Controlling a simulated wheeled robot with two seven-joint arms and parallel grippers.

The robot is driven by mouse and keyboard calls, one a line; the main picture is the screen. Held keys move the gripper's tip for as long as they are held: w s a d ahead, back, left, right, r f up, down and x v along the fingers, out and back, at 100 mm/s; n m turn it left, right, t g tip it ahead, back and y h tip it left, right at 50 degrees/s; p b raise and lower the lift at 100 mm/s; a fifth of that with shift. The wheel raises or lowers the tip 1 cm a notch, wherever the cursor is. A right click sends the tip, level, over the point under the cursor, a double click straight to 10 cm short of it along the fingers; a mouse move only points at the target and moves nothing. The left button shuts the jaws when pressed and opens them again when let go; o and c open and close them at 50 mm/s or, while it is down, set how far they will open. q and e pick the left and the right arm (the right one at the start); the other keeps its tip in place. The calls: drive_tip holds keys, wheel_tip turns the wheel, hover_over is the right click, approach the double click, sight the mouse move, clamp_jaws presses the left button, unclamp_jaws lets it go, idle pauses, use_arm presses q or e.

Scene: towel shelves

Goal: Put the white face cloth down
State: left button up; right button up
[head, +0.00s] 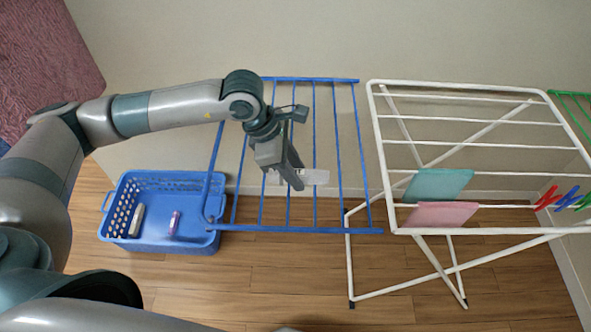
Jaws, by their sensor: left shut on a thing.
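My left gripper (292,180) is shut on the white face cloth (319,177). The cloth shows as a small, pale, thin piece at the fingers, and part of it is hidden behind them. The gripper points down in front of the blue drying rack (305,230), over its bars. I cannot tell whether the cloth touches the bars. My right gripper is not in view.
A white drying rack (465,87) stands to the right, bearing a teal cloth (438,184), a pink cloth (441,215) and several coloured clips (568,198). A blue basket (165,245) with small items sits on the floor at left. A green rack (571,106) is at far right.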

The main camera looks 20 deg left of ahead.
use_arm(q)
drive_tip(key=o, duration=1.1)
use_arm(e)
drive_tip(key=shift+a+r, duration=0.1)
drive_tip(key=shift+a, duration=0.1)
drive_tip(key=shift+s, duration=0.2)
use_arm(q)
drive_tip(key=shift+r, duration=0.15)
drive_tip(key=shift+v, duration=0.8)
drive_tip(key=b+v, duration=0.1)
drive_tip(key=v, duration=0.3)
drive_tip(key=shift+a+r, duration=0.15)
drive_tip(key=shift+r, duration=0.1)
drive_tip(key=shift+b+v, duration=0.7)
drive_tip(key=shift+v, duration=2.15)
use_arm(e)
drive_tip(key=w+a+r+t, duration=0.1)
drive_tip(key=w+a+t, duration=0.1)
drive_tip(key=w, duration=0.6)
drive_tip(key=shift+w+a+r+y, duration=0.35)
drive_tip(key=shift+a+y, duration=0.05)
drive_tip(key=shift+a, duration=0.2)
